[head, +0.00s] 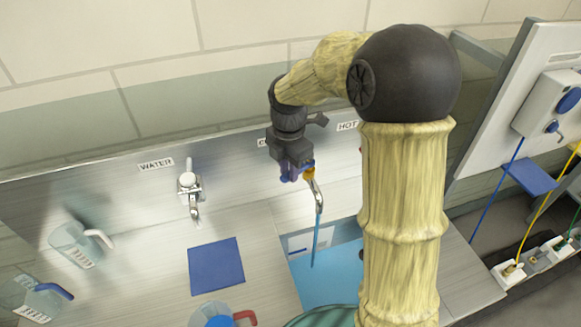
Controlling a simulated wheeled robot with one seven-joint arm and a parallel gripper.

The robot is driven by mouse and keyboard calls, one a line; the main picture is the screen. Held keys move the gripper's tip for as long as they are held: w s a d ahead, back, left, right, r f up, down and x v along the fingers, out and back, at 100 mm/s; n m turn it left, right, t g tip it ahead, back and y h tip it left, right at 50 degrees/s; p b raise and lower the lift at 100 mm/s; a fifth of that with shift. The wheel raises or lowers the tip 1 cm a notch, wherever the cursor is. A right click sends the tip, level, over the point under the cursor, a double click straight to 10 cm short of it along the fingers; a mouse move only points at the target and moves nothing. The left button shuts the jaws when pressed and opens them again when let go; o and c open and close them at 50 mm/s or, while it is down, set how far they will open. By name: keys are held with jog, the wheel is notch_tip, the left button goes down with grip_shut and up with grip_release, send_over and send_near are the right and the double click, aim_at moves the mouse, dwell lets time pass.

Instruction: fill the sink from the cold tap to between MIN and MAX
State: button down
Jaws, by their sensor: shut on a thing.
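My gripper (293,172) is at the tap over the sink, beside the partly hidden sign that starts with C. It is shut on the tap's handle, which it mostly covers. The metal tap spout (315,192) shows just right of the gripper. A thin blue stream of water (316,238) runs from it into the sink. Blue water (325,285) lies in the sink. A pale marked panel (301,244) shows on the sink's back wall above the water; its marks are too small to read. My arm hides the sink's right part and the tap under the HOT sign (347,127).
Another tap (190,187) stands at left under the WATER sign (156,164). A blue square mat (216,266) lies on the counter. Clear jugs stand at left (75,243), far left (40,295) and front (218,316). A panel with cables stands at right.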

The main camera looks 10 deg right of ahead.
aim_at(288, 173)
jog(key=c, duration=1.2)
grip_release()
jog(key=shift+c, duration=0.2)
jog(key=shift+r, duration=0.1)
notch_tip(288, 173, up, 17)
jog(key=shift+r+b, duration=0.15)
jog(key=shift+b, duration=0.25)
jog(key=shift+w, duration=0.15)
jog(key=shift+a, duration=0.1)
